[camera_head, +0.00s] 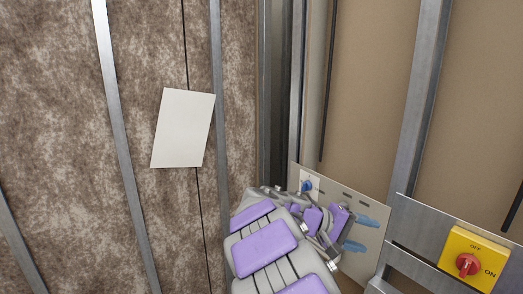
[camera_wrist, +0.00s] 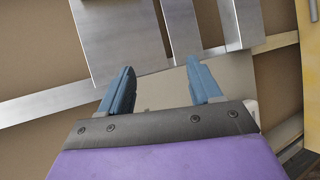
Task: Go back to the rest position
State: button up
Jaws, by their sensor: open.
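My gripper (camera_wrist: 165,88) shows in the wrist view with its two blue fingers spread apart and nothing between them. In the head view my purple and grey arm reaches from the bottom middle toward a pale panel (camera_head: 374,200) on the wall frame. My gripper's blue fingers (camera_head: 362,233) are in front of that panel; I cannot tell whether they touch it. A small blue knob (camera_head: 307,185) on a white plate sits at the panel's upper left, just above my arm.
A yellow switch box (camera_head: 475,256) with a red knob, marked OFF and ON, is at the lower right on a metal plate. Metal studs (camera_head: 420,95) stand along the walls. A blank white sheet (camera_head: 183,128) is on the brown insulation at left.

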jog(key=s+d+f+m+g+y+b, duration=0.1)
jog(key=s+f+y, duration=0.25)
jog(key=s, duration=0.65)
jog(key=s+d+f+m+g+y+b, duration=0.1)
jog(key=s+f+g+y, duration=0.2)
jog(key=s, duration=0.8)
jog(key=s+a+f+y+b, duration=0.1)
jog(key=s+a+f+y, duration=0.2)
jog(key=s+a+f, duration=0.2)
jog(key=s+a+f+t+y+b, duration=0.1)
jog(key=s+a+f+y, duration=0.3)
jog(key=s+a, duration=0.3)
jog(key=s, duration=0.4)
jog(key=shift+s+a+f, duration=0.2)
jog(key=shift+a+f, duration=0.15)
jog(key=shift+f, duration=0.05)
